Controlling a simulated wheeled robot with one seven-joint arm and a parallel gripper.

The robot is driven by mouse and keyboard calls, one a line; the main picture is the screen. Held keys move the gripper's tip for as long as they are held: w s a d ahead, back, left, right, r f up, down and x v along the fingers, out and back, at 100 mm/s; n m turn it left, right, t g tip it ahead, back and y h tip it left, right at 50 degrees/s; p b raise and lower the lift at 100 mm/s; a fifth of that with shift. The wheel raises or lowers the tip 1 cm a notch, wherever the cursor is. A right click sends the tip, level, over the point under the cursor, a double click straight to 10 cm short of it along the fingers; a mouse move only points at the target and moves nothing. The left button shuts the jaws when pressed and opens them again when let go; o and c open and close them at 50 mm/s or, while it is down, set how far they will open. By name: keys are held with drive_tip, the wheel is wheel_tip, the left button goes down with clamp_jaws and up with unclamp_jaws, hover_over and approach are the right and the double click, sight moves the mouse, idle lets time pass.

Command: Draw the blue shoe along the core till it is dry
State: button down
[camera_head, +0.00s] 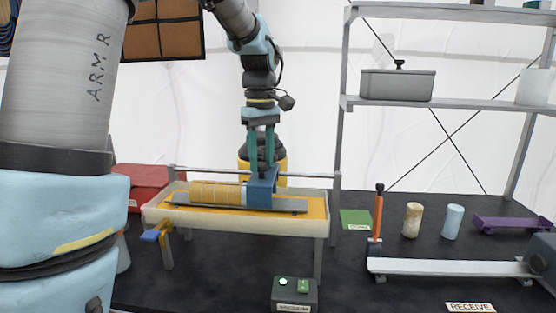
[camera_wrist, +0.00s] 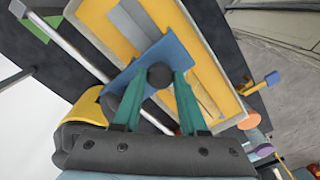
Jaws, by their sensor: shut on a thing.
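The blue shoe (camera_head: 259,194) stands across a grey rail (camera_head: 285,206) in a pale tray on legs. The core (camera_head: 213,192), a ribbed yellow-tan cylinder, lies lengthwise at the left of the shoe, its right end up against or inside it; I cannot tell which. My gripper (camera_head: 262,163) points down, with teal fingers shut on the shoe's top. In the wrist view, my gripper (camera_wrist: 160,78) has its fingers on either side of a dark round knob on the blue shoe (camera_wrist: 172,52). The core is mostly hidden there. I cannot tell how wet it is.
The pale tray (camera_head: 230,227) has a yellow-orange inside and a bar behind it. A box with a lit green button (camera_head: 294,291) stands in front. An orange post (camera_head: 378,215), two cylinders, a white rail (camera_head: 450,267) and a purple bracket (camera_head: 512,223) are at right, below shelves.

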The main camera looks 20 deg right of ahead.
drive_tip(key=shift+c, duration=2.3)
unclamp_jaws()
wheel_tip(320, 180, up, 11)
drive_tip(key=b, duration=0.2)
drive_tip(key=shift+f, duration=0.1)
